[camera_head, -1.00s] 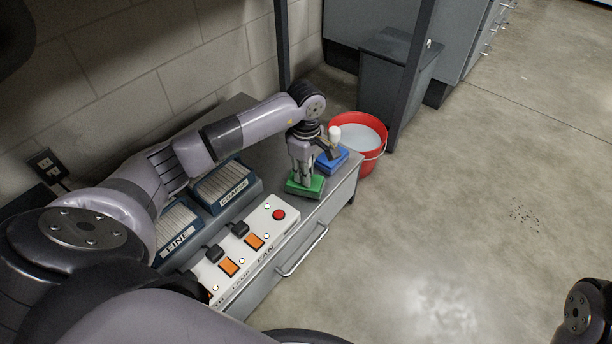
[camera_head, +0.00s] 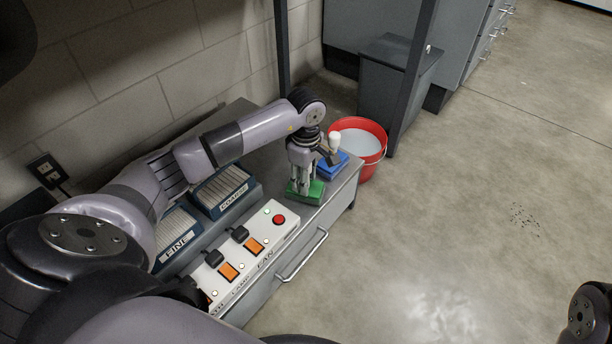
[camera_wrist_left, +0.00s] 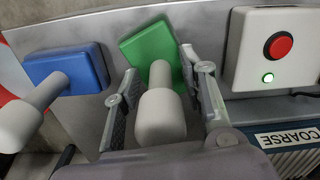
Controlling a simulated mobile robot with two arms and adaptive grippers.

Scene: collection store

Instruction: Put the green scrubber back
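The green scrubber (camera_head: 314,194) rests on the grey cabinet top (camera_head: 322,217), near its right end. In the left wrist view its green block (camera_wrist_left: 150,46) and pale handle (camera_wrist_left: 160,117) show. My left gripper (camera_head: 305,183) is over it, fingers pointing down. In the wrist view the fingers stand apart on either side of the handle, with visible gaps, so the left gripper is open around it. The head view does not show the handle clearly between the fingers. Part of my right arm shows at the lower right; its gripper is out of view.
A blue scrubber (camera_head: 337,170) with a white handle stands just behind the green one. A red bucket (camera_head: 371,171) is beyond the cabinet end. A white switch panel (camera_head: 287,232) and the COARSE (camera_head: 232,203) and FINE (camera_head: 180,246) racks are nearby. The floor right is clear.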

